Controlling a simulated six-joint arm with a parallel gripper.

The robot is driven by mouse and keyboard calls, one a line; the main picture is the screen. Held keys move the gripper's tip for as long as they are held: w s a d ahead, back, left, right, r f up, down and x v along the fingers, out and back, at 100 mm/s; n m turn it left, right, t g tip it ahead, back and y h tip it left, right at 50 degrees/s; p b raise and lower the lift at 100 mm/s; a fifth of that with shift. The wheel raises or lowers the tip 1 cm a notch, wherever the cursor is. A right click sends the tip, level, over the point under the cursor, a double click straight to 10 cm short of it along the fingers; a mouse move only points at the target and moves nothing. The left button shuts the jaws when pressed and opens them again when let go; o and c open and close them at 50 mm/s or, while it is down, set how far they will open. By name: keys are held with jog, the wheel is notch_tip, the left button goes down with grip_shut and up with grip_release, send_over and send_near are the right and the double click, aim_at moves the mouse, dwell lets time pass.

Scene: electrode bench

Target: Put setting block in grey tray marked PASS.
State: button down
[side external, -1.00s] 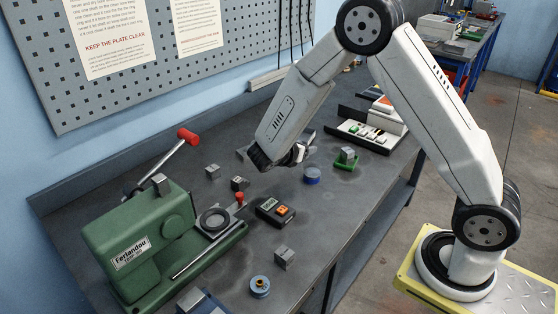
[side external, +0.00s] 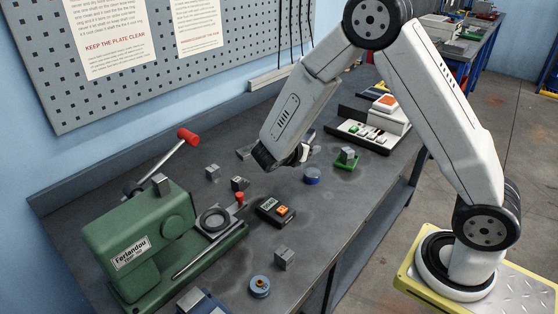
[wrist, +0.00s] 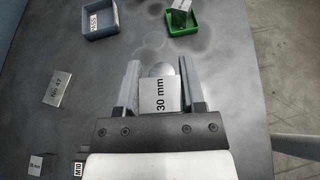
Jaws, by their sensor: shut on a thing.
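My gripper (wrist: 162,88) is shut on a grey block marked 30 mm (wrist: 158,95), which I take as the setting block. A rounded grey form shows just beyond it; I cannot tell what it is. In the side external view my gripper (side external: 284,160) hangs over the bench and the held block is mostly hidden. The grey tray marked PASS (wrist: 101,34) is ahead and left of the fingers in the wrist view, apart from them, and looks empty. In the side view it is mostly hidden behind my gripper.
A green tray (wrist: 183,29) holding a grey block stands ahead right. A flat block marked NO GO (wrist: 57,89) lies left. A green press (side external: 145,240) stands at left.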

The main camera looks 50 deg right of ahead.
jog(key=w+d+r+n+t, duration=0.1)
jog(key=d+r+n+t, duration=0.1)
jog(key=d, duration=0.6)
jog(key=w+d+r+n+t, duration=0.1)
jog(key=d+r+t, duration=0.1)
jog(key=d, duration=0.6)
jog(key=shift+w+r+n+y, duration=0.2)
jog(key=shift+r+n+y, duration=0.05)
jog(key=shift+n+y, duration=0.15)
jog(key=shift+d, duration=0.15)
jog(key=w+d+f, duration=0.6)
jog(key=w+f, duration=0.3)
jog(key=w, duration=0.3)
jog(key=shift+f, duration=0.2)
jog(key=shift+d, duration=0.1)
jog(key=shift+w+d+f, duration=0.1)
jog(key=shift+w+f, duration=0.1)
jog(key=shift+f, duration=1.6)
